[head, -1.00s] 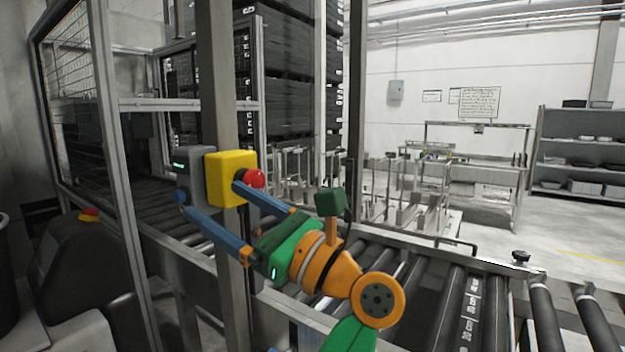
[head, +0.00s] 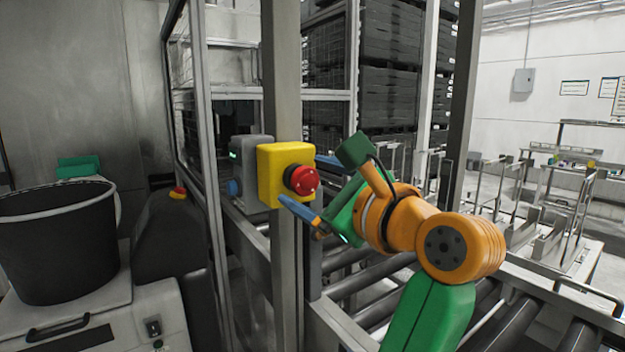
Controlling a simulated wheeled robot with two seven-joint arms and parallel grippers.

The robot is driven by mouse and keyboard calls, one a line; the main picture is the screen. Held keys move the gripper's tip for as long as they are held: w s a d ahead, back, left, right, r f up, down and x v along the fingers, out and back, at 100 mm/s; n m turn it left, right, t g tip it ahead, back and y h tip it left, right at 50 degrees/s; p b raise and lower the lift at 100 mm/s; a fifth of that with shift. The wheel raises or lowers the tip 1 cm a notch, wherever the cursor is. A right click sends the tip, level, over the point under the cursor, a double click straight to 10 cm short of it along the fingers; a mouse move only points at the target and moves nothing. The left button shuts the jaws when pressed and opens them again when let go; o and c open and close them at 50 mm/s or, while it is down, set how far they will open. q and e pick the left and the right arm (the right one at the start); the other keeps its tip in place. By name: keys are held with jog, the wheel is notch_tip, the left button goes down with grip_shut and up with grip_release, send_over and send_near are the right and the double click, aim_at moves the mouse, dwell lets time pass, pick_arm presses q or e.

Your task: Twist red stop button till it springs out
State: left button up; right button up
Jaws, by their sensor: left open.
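The red stop button (head: 302,180) sits on the front of a yellow box (head: 270,172), which is fixed to a grey upright post. My left gripper (head: 299,178) comes to the button from the right, with its two blue fingers spread apart. One finger shows above and right of the button, partly behind the button and green gripper parts. The other passes just below the button, its tip near the lower edge of the yellow box. I cannot tell whether either finger touches the button. My right gripper is not in view.
A grey box (head: 249,165) with a blue knob is beside the yellow box. Another red button (head: 178,193) is on the dark machine at left. A black bucket (head: 62,250) stands at left. Roller conveyor (head: 372,272) and metal frame posts surround the arm.

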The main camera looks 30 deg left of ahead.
pick_arm(q)
jog(key=shift+s, duration=0.15)
jog(key=c, duration=0.6)
grip_shut()
